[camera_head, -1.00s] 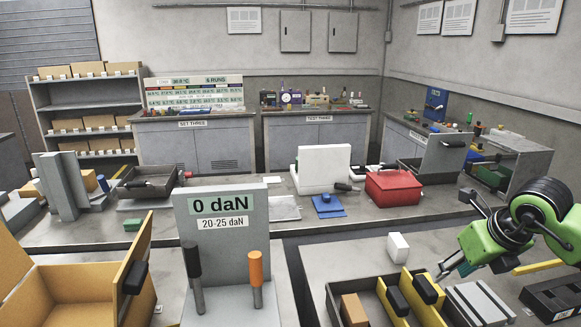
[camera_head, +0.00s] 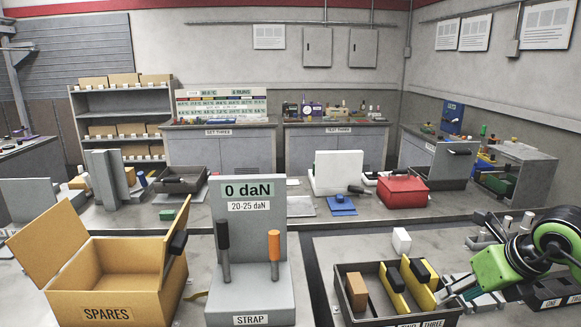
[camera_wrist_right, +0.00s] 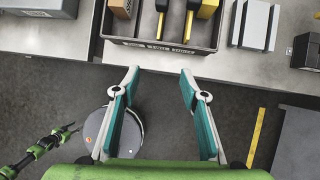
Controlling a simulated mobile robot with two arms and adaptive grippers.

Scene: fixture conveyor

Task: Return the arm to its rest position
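My right arm enters at the right of the head view. Its gripper (camera_head: 452,290) is over the front right worktop, close to the right side of a dark divided tray (camera_head: 350,318). In the right wrist view the two teal-lined fingers of this gripper (camera_wrist_right: 158,80) stand apart with nothing between them. There they lie over the grey floor, just short of the worktop edge and the tray (camera_wrist_right: 160,46). A thin green and dark arm (camera_wrist_right: 45,145) shows at the lower left of the wrist view, probably my left arm. Its gripper is too small to read. No left arm shows in the head view.
The tray holds a brown block (camera_head: 356,292) and yellow pieces with black grips. A white block (camera_head: 401,240) stands behind it. An open SPARES box (camera_head: 105,306) and STRAP stand (camera_head: 250,300) are to the left. Open floor lies under the right gripper.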

